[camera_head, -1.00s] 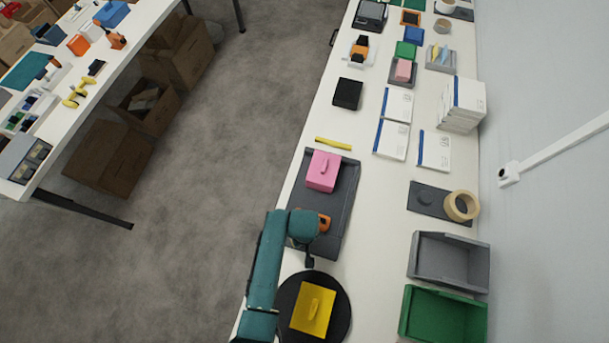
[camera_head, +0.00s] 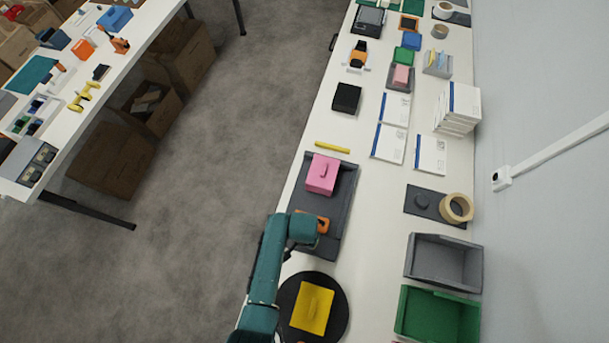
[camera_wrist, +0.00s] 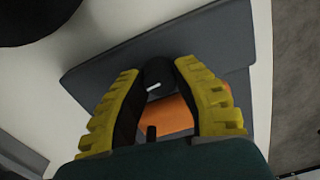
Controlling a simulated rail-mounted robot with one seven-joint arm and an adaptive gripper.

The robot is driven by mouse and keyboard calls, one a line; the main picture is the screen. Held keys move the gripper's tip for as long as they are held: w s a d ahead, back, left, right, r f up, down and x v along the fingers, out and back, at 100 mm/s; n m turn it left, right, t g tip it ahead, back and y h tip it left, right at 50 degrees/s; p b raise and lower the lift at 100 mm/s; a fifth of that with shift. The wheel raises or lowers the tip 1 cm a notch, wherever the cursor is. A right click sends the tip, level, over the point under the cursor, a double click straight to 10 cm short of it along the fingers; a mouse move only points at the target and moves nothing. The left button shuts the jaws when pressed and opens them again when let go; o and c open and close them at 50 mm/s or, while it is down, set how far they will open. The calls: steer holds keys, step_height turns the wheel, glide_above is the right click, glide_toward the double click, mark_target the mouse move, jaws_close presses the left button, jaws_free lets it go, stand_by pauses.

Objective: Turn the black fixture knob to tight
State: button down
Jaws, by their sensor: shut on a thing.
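The black fixture knob (camera_wrist: 158,73), with a short white mark on it, stands at an orange block (camera_wrist: 168,115) in the wrist view. The yellow ribbed fingers of my gripper (camera_wrist: 157,80) are on both sides of the knob, shut on it. In the head view, part of the orange block (camera_head: 323,223) shows on the dark grey tray (camera_head: 336,228). My teal arm covers the rest, and the knob cannot be made out there. Any tight marking is too small or hidden to read.
A pink lidded block (camera_head: 321,175) sits on the same tray, beyond the orange block. A black disc (camera_head: 342,302) bearing a yellow block (camera_head: 312,308) is close on the near side. Grey (camera_head: 444,257) and green (camera_head: 437,314) bins stand to the right.

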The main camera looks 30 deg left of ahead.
steer(key=shift+s+f+m, duration=0.1)
steer(key=shift+m, duration=0.5)
steer(key=c, duration=0.7)
jaws_free()
steer(key=shift+c, duration=0.2)
steer(key=shift+r, duration=0.4)
step_height(320, 180, up, 11)
steer(key=shift+r, duration=0.15)
